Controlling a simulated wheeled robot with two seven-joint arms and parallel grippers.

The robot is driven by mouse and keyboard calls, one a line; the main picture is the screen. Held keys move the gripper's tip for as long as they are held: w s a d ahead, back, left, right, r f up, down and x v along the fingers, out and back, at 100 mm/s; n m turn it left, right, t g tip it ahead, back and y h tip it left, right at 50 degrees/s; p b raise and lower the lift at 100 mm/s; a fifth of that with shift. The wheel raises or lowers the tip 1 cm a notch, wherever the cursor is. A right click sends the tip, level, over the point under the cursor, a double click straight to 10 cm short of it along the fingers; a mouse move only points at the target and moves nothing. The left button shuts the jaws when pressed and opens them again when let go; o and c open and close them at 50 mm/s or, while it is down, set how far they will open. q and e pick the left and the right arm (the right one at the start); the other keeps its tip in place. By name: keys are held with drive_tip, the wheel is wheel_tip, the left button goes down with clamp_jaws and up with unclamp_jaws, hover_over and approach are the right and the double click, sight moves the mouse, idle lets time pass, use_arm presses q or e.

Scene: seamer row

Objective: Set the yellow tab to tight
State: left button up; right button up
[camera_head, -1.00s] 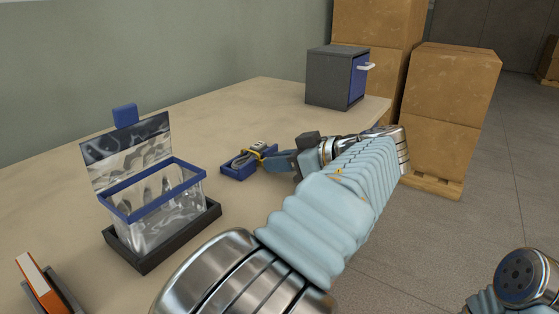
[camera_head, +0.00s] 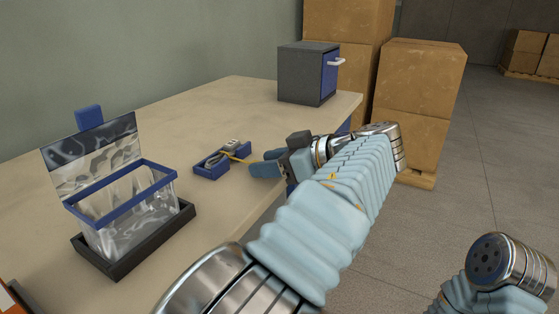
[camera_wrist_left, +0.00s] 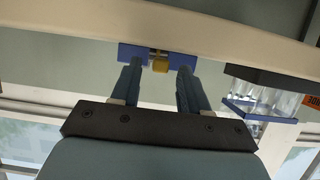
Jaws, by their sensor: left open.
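A blue tray (camera_head: 208,172) on the table holds a grey bundle (camera_head: 231,146) with a yellow tab (camera_head: 240,158) on a thin yellow band. The band runs from the bundle toward my left gripper (camera_head: 262,163). My left gripper is open, just right of the tray near the table edge. In the left wrist view, the yellow tab (camera_wrist_left: 159,65) shows between the tips of the left gripper (camera_wrist_left: 158,73), in front of the blue tray (camera_wrist_left: 128,53). I cannot tell whether a finger touches it. My right gripper is out of view.
A grey cabinet with a blue door (camera_head: 305,75) stands at the table's far end. Cardboard boxes (camera_head: 420,95) are beyond on the floor.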

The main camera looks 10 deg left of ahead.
use_arm(q)
drive_tip(key=p+v, duration=0.1)
drive_tip(key=v, duration=1.2)
drive_tip(key=shift+d, duration=0.4)
drive_tip(key=shift+s, duration=0.15)
